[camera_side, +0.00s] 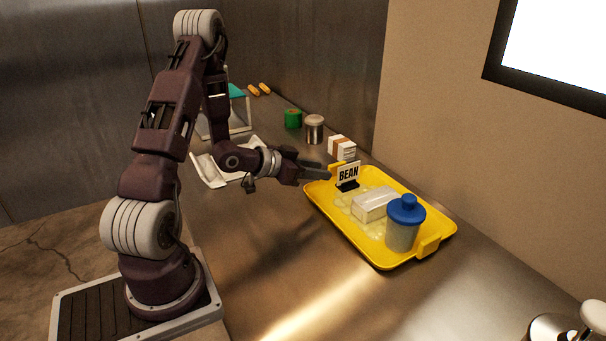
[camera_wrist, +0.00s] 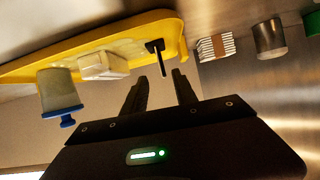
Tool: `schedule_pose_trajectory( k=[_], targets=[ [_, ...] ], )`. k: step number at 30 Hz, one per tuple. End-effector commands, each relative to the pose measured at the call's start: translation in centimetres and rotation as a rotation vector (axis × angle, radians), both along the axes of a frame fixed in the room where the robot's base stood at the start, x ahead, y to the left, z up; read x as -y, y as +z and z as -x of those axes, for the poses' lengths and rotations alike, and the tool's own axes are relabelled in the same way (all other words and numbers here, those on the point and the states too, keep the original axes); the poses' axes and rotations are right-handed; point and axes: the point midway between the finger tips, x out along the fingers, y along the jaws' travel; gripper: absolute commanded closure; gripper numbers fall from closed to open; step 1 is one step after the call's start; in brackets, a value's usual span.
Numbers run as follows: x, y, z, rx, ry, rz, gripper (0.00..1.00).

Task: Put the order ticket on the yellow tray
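The order ticket appears to be the small white card reading "BEAN" (camera_side: 348,173) in a black base. It stands upright inside the yellow tray (camera_side: 370,256), near the far left corner. In the wrist view the black base (camera_wrist: 154,46) shows on the tray (camera_wrist: 100,43), with the card seen almost edge-on. My gripper (camera_side: 328,171) is just left of the card at the tray's edge. In the wrist view my gripper (camera_wrist: 160,84) has its two fingers apart with nothing between them; the card lies just beyond the tips.
A pale block (camera_side: 375,204) and a blue-lidded container (camera_side: 403,226) share the tray. A white box with a brown band (camera_side: 342,148), a metal canister (camera_side: 314,129) and a green block (camera_side: 293,118) stand behind. A white tray (camera_side: 207,172) lies behind my arm.

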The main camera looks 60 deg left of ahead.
Motion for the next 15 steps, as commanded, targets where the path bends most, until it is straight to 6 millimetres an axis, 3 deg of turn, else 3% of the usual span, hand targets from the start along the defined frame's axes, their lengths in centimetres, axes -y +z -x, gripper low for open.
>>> schedule_pose_trajectory(
  k=[4,8,11,12,15],
  targets=[
    [1.8,4.4,-0.9,-0.16,0.017,-0.167,0.66],
    [5.4,10.2,1.7,-0.308,0.102,-0.25,0.66],
    [10.2,14.1,6.7,-0.402,0.15,-0.216,0.66],
    [12.3,15.2,9.3,-0.437,0.152,-0.184,0.66],
    [17.3,16.4,15.9,-0.522,0.116,-0.087,0.66]
  ],
)
